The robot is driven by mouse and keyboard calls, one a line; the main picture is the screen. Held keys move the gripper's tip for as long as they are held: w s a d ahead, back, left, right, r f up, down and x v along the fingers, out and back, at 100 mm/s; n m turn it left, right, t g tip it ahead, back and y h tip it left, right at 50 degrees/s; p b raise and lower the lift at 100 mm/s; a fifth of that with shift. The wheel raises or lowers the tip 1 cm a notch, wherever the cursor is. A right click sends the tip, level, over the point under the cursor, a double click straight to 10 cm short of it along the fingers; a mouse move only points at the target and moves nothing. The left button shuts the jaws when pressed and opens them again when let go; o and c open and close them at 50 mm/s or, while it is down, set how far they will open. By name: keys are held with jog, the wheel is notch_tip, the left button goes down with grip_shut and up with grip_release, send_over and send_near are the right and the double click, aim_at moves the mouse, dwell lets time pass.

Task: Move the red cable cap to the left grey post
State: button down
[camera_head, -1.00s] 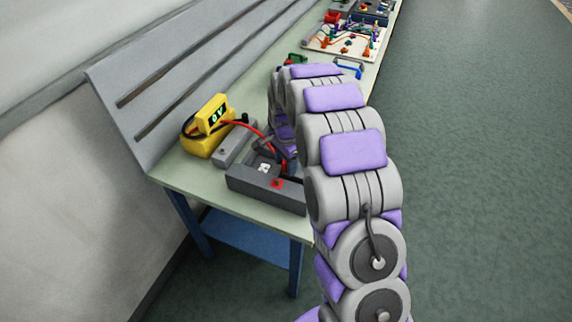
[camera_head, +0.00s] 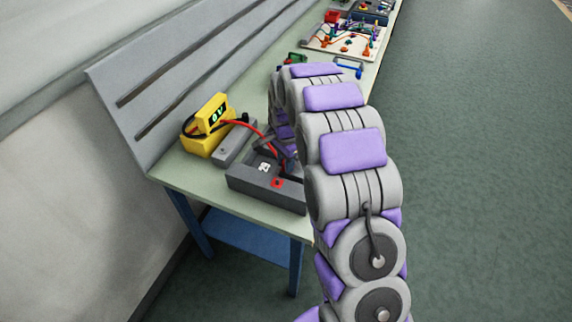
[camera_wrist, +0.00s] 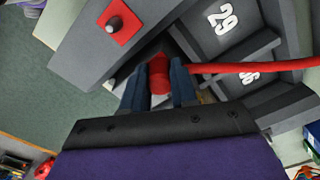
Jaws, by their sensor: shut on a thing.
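The red cable cap (camera_wrist: 159,76) sits between the two dark blue fingers of my gripper (camera_wrist: 158,70), which is shut on it. A red cable runs from it to the right in the wrist view. In the head view the red cable (camera_head: 246,127) runs from the yellow meter (camera_head: 205,143) to my gripper, whose tips are mostly hidden behind my arm. A small grey block (camera_head: 229,152) beside the meter bears a grey post (camera_head: 224,153) at its near left end and a black cap (camera_head: 244,117) at its far end.
A dark grey box with compartments (camera_head: 250,187) stands at the bench's near edge, with a post on a red square (camera_head: 277,183), also in the wrist view (camera_wrist: 104,38). A slatted grey back panel (camera_head: 130,110) rises at left. A board with coloured wires (camera_head: 340,38) lies farther back.

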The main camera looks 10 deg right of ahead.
jog(key=shift+r, duration=0.1)
jog(key=shift+r+p, duration=1.15)
jog(key=shift+r, duration=1.75)
